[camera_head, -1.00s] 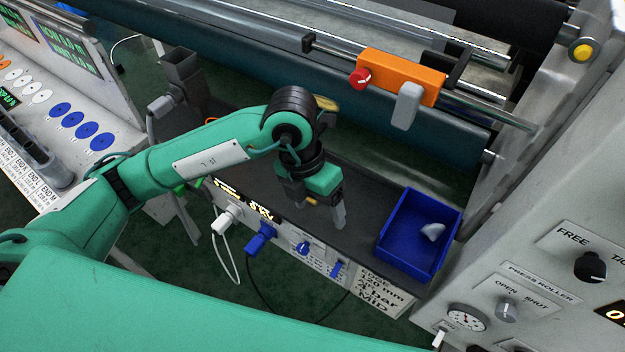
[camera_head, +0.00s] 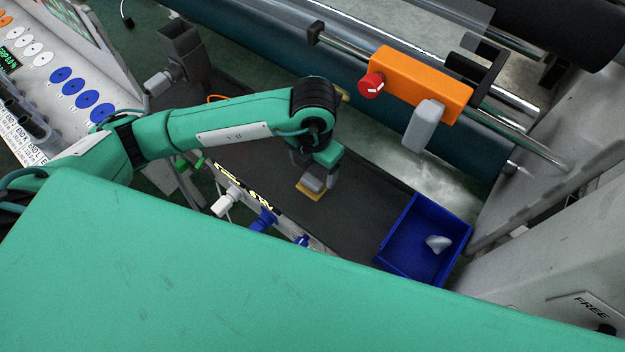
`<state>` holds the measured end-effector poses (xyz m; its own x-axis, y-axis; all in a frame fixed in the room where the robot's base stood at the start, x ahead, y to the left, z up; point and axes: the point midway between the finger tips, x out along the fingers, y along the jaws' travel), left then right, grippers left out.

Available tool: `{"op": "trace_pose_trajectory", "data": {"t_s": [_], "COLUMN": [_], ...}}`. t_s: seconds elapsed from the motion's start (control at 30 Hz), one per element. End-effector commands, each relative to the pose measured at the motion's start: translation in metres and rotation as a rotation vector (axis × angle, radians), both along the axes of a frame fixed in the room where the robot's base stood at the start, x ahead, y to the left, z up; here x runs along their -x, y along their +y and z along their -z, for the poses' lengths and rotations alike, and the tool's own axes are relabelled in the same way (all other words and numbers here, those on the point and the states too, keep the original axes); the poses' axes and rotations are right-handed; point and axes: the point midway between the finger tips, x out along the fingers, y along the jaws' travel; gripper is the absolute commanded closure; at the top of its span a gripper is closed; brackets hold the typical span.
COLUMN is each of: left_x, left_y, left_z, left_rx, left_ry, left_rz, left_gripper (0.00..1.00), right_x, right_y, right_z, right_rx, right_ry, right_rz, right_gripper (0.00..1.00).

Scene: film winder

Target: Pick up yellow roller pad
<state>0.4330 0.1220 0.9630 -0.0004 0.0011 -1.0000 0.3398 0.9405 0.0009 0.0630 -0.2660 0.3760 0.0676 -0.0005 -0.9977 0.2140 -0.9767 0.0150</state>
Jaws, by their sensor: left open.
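The yellow roller pad (camera_head: 309,194), a flat yellow piece with a grey block on top, lies on the dark shelf (camera_head: 350,225). My left gripper (camera_head: 314,178) points down over it and is open. Its fingers appear on either side of the grey block, partly covering the pad; I cannot tell whether they touch it. A second yellowish piece (camera_head: 343,95) shows partly behind my left wrist, and most of it is hidden. My right gripper is not in view.
A blue bin (camera_head: 385,240) with a pale lump (camera_head: 438,243) stands at the shelf's right end. An orange block (camera_head: 430,85) with a red knob (camera_head: 371,85) sits on a rail above. Plugs and a switch (camera_head: 263,219) line the shelf's front edge. The shelf between pad and bin is clear.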

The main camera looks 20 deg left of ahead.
Motion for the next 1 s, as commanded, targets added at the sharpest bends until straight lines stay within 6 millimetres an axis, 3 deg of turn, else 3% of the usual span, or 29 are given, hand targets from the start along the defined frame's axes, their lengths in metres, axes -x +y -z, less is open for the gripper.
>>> {"op": "trace_pose_trajectory", "data": {"t_s": [0.3, 0.5, 0.77, 1.0], "left_x": [-0.001, -0.002, -0.003, -0.003], "left_y": [0.004, 0.004, 0.003, 0.003], "left_z": [0.029, 0.054, 0.057, 0.057], "left_rx": [-0.002, 0.001, 0.001, 0.001], "left_ry": [0.005, 0.001, 0.0, 0.0], "left_rz": [0.0, 0.001, 0.002, 0.002], "left_gripper": [0.25, 0.25, 0.25, 0.72], "right_x": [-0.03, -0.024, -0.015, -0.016], "right_y": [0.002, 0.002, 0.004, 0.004], "right_z": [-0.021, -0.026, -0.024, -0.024], "right_rx": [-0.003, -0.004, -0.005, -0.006], "right_ry": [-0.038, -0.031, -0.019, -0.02], "right_rz": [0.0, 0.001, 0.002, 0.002], "right_gripper": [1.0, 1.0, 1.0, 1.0]}}
